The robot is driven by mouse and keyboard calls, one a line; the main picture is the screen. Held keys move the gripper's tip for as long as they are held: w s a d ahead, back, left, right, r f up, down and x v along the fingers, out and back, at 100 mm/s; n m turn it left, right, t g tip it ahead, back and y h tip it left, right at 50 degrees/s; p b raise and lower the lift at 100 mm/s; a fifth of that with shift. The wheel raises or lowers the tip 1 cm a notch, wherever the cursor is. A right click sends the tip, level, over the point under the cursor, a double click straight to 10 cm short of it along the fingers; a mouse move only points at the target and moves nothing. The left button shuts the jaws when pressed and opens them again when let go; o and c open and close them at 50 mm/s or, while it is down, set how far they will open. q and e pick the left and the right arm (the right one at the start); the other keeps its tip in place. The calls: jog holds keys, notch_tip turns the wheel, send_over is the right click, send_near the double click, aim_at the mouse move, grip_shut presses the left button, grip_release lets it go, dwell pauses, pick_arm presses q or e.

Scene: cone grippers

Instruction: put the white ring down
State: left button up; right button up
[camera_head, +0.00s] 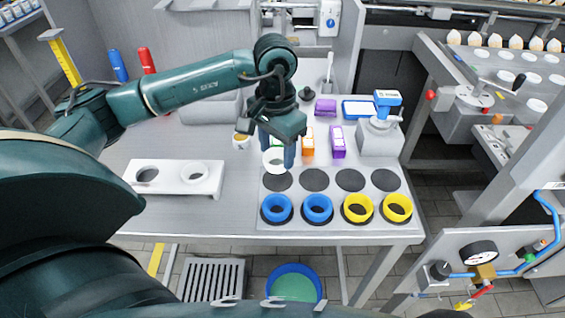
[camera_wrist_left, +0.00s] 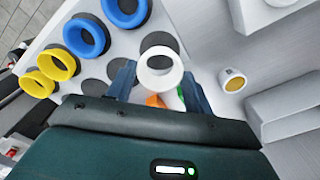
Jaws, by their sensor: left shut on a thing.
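My left gripper (camera_head: 277,157) points down and is shut on a white ring (camera_head: 266,163). The ring also shows between the blue fingers in the left wrist view (camera_wrist_left: 160,82). It appears to be above the table, just behind the leftmost dark disc (camera_head: 278,181) of the back row; its exact height is hard to tell. A white stand (camera_head: 172,187) with two round places is to the left. Its left place shows a dark hole, and a white ring (camera_head: 195,180) seems to sit in its right place. My right gripper is not in view.
Two blue rings (camera_head: 276,220) and two yellow rings (camera_head: 358,220) lie in the front row. The other back-row discs (camera_head: 350,180) are bare. Orange (camera_head: 308,148) and purple (camera_head: 338,148) boxes stand behind. A small cup (camera_head: 241,142) is left of the gripper.

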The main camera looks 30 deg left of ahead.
pick_arm(q)
notch_tip(320, 180, down, 4)
jog(key=shift+f+p, duration=0.25)
jog(key=shift+p, duration=0.05)
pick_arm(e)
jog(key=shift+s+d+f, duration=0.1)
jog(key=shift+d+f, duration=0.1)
pick_arm(q)
jog(key=shift+f+b, duration=0.25)
jog(key=shift+b, duration=0.1)
jog(key=o, duration=0.7)
jog(key=shift+r, duration=0.1)
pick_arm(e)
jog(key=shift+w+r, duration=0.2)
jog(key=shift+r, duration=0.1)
pick_arm(q)
jog(key=shift+o, duration=0.2)
jog(key=shift+r, duration=0.1)
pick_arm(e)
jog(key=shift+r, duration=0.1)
